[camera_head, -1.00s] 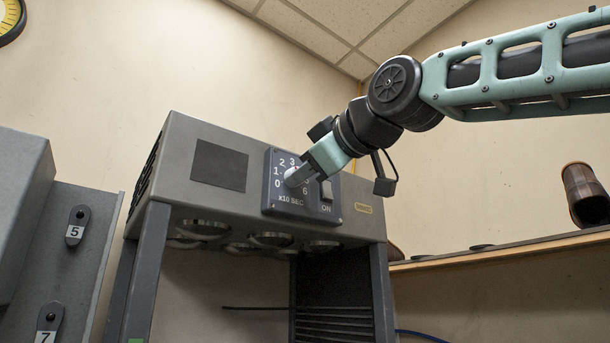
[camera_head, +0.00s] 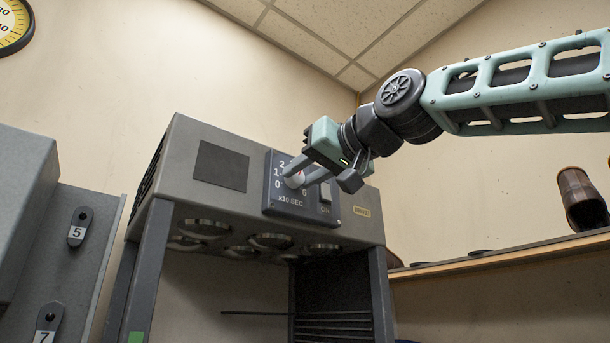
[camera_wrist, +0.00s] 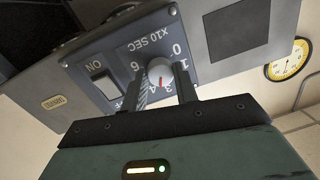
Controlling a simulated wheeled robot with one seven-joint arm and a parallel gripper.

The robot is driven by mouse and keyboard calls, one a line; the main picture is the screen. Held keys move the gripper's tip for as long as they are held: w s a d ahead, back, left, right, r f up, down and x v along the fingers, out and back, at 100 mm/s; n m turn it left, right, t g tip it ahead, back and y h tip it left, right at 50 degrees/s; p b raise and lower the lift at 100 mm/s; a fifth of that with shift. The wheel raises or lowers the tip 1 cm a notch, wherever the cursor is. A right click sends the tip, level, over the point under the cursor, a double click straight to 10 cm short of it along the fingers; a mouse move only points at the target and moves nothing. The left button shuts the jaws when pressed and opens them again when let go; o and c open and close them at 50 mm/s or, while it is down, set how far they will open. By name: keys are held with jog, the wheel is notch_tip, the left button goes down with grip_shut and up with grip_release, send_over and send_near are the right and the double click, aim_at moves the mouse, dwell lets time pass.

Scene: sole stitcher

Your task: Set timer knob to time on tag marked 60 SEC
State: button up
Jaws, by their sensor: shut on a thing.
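The timer knob (camera_head: 294,180) is pale and round, on a dark dial panel (camera_head: 285,205) marked 0 to 6 and X10 SEC. My gripper (camera_head: 306,174) is at the panel with its fingers shut on the knob. In the wrist view the knob (camera_wrist: 158,71) sits between the two fingers (camera_wrist: 162,84). A red mark on it points down in that picture, roughly toward the 3; the fingers hide some numerals, so the exact setting is unclear. No tag reading 60 SEC can be made out.
An ON switch (camera_head: 325,192) sits right of the knob. Tags 5 (camera_head: 76,232) and 7 (camera_head: 44,337) hang at left. A shelf (camera_head: 500,262) holds a brown boot-like item (camera_head: 582,200).

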jog(key=m, duration=0.5)
jog(key=shift+f+y, duration=0.2)
jog(key=shift+y, duration=0.1)
jog(key=m, duration=0.4)
jog(key=shift+m, duration=0.4)
jog(key=m+p, duration=0.2)
jog(key=m, duration=0.3)
jog(key=shift+a+m+t, duration=0.1)
jog(key=shift+m+t, duration=0.2)
jog(key=shift+t, duration=0.1)
jog(key=shift+m+t+p, duration=0.3)
jog(key=shift+m+p, duration=0.7)
jog(key=shift+m, duration=1.2)
jog(key=o, duration=1)
jog(key=shift+c, duration=0.2)
jog(key=shift+s, duration=0.1)
